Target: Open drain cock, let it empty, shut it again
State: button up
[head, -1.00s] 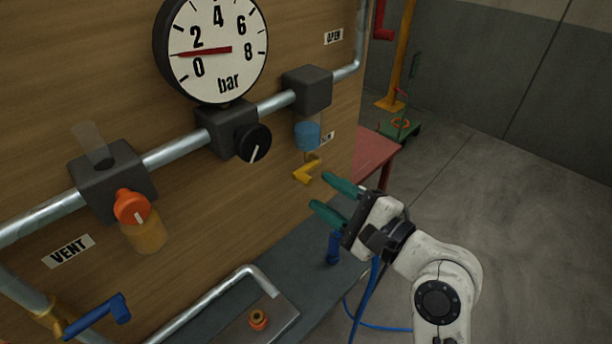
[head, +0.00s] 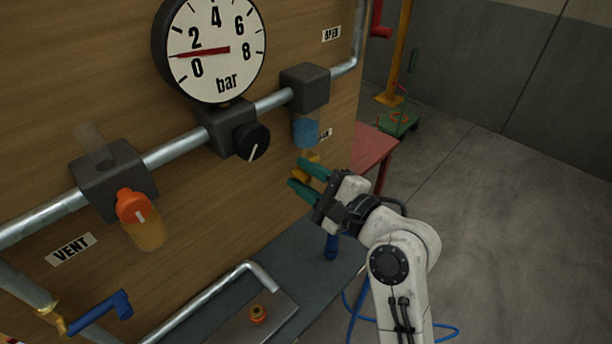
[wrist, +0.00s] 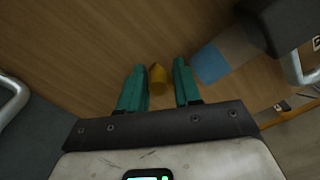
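The drain cock's yellow lever (head: 312,156) sits below a clear bowl with blue liquid (head: 305,131), under a dark block on the pipe. In the wrist view the yellow lever (wrist: 158,80) lies between my green fingers, nearer the left one, and the blue liquid (wrist: 210,63) shows to the right. My gripper (head: 296,173) is open around the lever, with a gap visible on the right side; whether the left finger touches it I cannot tell. In the head view the fingers hide part of the lever.
A black knob (head: 251,142) and an orange knob (head: 136,206) beside an amber bowl (head: 147,234) are on the left. A blue-handled lever (head: 100,312) is lower left. A grey shelf (head: 290,262) runs below the wooden panel.

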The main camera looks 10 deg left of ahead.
jog(key=shift+f, duration=0.1)
jog(key=c, duration=0.3)
jog(key=shift+f, duration=0.15)
grip_shut()
